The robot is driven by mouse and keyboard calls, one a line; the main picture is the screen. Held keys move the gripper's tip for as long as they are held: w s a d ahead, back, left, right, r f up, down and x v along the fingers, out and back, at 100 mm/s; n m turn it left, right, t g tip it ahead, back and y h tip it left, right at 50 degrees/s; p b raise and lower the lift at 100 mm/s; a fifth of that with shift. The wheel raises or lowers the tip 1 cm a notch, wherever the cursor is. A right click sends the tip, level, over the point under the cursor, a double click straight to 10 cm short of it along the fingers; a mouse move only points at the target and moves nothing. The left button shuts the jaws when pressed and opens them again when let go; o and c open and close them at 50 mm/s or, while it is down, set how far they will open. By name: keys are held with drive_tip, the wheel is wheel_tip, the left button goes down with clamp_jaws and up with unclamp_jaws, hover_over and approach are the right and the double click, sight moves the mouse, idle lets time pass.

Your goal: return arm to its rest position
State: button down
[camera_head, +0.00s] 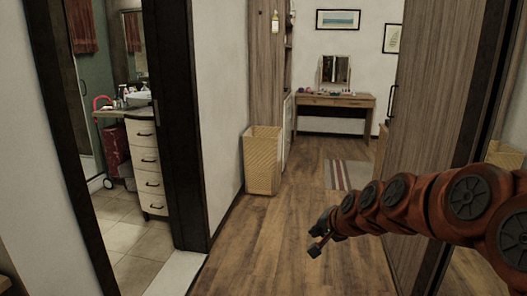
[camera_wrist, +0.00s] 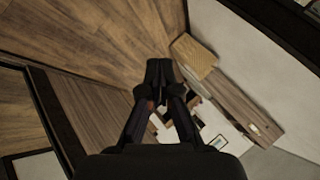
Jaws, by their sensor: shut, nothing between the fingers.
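My orange arm reaches in from the right edge of the head view, stretched out over the wooden hallway floor. My gripper (camera_head: 318,238) is at its end, held above the floor and empty. In the wrist view my gripper (camera_wrist: 159,70) shows from behind, its dark fingers meeting at the tips. Nothing is held between them.
A wicker basket (camera_head: 262,160) stands by the left wall. A wooden door (camera_head: 430,110) is close to my arm on the right. A doorway at left shows a cabinet (camera_head: 147,165). A desk (camera_head: 335,103) and a striped rug (camera_head: 348,174) lie beyond. The middle floor (camera_head: 290,220) is clear.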

drive_tip(key=s+d+r+n+g+h+p, duration=0.1)
drive_tip(key=s+r+n+g+p, duration=0.1)
drive_tip(key=s, duration=1.2)
drive_tip(key=s+d+r+n+g+h+p, duration=0.1)
drive_tip(key=s+r+n+g+p, duration=0.2)
drive_tip(key=s+p, duration=0.4)
drive_tip(key=s+d+r+n+g+h+p, duration=0.1)
drive_tip(key=s+r+g+p, duration=0.3)
drive_tip(key=s, duration=1.6)
drive_tip(key=shift+s+d+n+g+h+p, duration=0.3)
drive_tip(key=shift+s+d+n+g, duration=0.15)
drive_tip(key=shift+n, duration=0.35)
